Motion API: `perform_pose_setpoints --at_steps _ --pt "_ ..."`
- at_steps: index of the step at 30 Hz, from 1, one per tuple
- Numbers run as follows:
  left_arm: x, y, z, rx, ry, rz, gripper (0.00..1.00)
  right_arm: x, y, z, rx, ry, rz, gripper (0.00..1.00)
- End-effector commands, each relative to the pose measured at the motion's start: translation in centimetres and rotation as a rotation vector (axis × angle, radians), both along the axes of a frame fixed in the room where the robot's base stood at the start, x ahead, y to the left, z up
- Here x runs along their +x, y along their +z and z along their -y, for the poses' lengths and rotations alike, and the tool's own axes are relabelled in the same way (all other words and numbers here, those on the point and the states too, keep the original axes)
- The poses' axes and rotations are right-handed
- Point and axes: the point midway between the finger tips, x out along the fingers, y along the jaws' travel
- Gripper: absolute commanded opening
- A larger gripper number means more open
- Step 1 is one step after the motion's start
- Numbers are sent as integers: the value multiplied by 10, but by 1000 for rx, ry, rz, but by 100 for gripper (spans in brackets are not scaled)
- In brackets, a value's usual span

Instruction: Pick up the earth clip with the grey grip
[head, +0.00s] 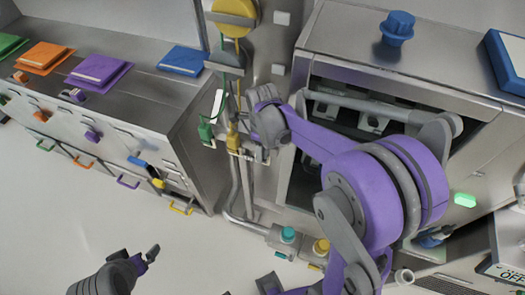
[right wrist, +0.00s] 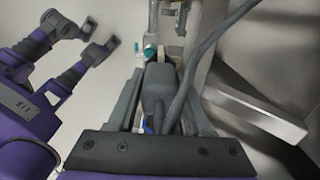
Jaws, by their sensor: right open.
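My right gripper (head: 247,153) reaches left past the open cabinet to the pipes and hanging clips, jaws open. In the right wrist view, a dark grey block with a grey cable, apparently the grey-grip earth clip (right wrist: 160,88), lies between the open fingers (right wrist: 160,105). I cannot tell whether they touch it. In the head view I cannot make out this clip near my wrist. A green clip (head: 206,130) and a yellow clip (head: 233,138) hang just left of the gripper. My left gripper (head: 150,257) is low at the left, away from the clips; its jaw opening is unclear.
A metal drawer bench (head: 150,115) with coloured handles stands at left. The open cabinet (head: 420,85) with a blue knob (head: 397,27) is at right.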

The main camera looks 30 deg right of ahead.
Motion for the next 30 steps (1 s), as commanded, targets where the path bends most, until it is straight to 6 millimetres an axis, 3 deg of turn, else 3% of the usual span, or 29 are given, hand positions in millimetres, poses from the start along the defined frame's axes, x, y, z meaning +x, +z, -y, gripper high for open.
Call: perform_pose_setpoints --at_steps 3,10,18,30 --pt "0 -1 0 0 0 -1 100 0 -9 0 0 0 0 50" --pt "0 -1 0 0 0 -1 100 0 -10 0 0 0 0 48" --pt "0 -1 0 0 0 -1 100 0 -10 0 0 0 0 0" --pt "0 -1 0 0 0 -1 100 0 -9 0 0 0 0 0"
